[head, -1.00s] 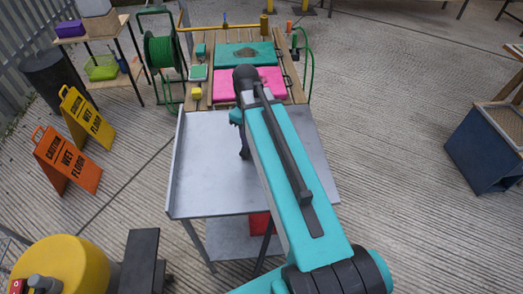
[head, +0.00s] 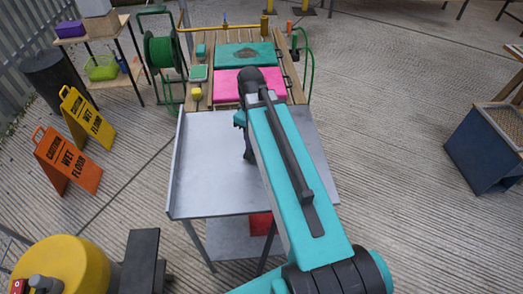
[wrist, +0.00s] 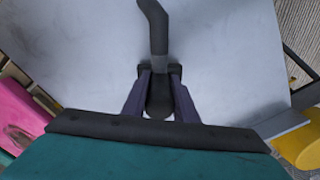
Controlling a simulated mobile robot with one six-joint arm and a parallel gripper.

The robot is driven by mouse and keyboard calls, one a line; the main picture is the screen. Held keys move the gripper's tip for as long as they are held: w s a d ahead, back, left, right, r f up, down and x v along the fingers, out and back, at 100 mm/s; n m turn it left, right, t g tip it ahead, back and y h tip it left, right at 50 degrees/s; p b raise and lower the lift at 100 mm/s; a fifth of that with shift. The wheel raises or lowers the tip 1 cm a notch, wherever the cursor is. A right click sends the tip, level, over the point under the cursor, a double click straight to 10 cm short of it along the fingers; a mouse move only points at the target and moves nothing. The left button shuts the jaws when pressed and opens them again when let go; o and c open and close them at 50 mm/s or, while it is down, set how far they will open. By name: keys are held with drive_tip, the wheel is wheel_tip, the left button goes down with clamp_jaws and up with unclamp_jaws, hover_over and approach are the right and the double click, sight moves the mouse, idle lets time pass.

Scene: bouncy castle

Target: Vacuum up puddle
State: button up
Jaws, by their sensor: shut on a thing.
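My gripper (wrist: 159,76) is shut on a dark grey tube (wrist: 153,30), likely a vacuum hose or wand, which sticks out beyond the fingers over the grey metal table (wrist: 90,60). In the head view my arm reaches over this table (head: 205,165) and hides part of it; the held tube is not clear there. A yellow drum-like machine (head: 65,262) with a red switch, likely the vacuum, stands at the lower left. A yellow thing also shows at the right of the wrist view (wrist: 302,150). I cannot clearly make out a puddle on the metal surface.
Behind the metal top lie a pink mat (head: 228,86) and a teal mat (head: 228,58) with a brown patch. Wet-floor signs (head: 67,160) (head: 86,117) stand left, near a green hose reel (head: 164,54). A blue bin (head: 480,160) stands right. Floor between is clear.

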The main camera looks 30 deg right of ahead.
drive_tip(key=shift+s+d+p, duration=0.2)
drive_tip(key=shift+s+d, duration=0.25)
drive_tip(key=shift+s, duration=0.3)
drive_tip(key=shift+s+d+p, duration=0.15)
drive_tip(key=shift+s+d, duration=0.25)
drive_tip(key=shift+s, duration=0.35)
drive_tip(key=shift+w+f+b, duration=0.1)
drive_tip(key=shift+b, duration=0.35)
drive_tip(key=shift+w+d+b, duration=0.1)
drive_tip(key=shift+d+b, duration=0.1)
drive_tip(key=shift+b, duration=1.6)
drive_tip(key=shift+d+b, duration=0.3)
drive_tip(key=shift+b, duration=3.1)
drive_tip(key=shift+s+d+b, duration=0.1)
drive_tip(key=shift+s+b, duration=0.45)
drive_tip(key=shift+b, duration=2.05)
drive_tip(key=shift+s+b, duration=0.55)
drive_tip(key=shift+b, duration=1.7)
drive_tip(key=shift+s+d, duration=0.1)
drive_tip(key=shift+d, duration=0.05)
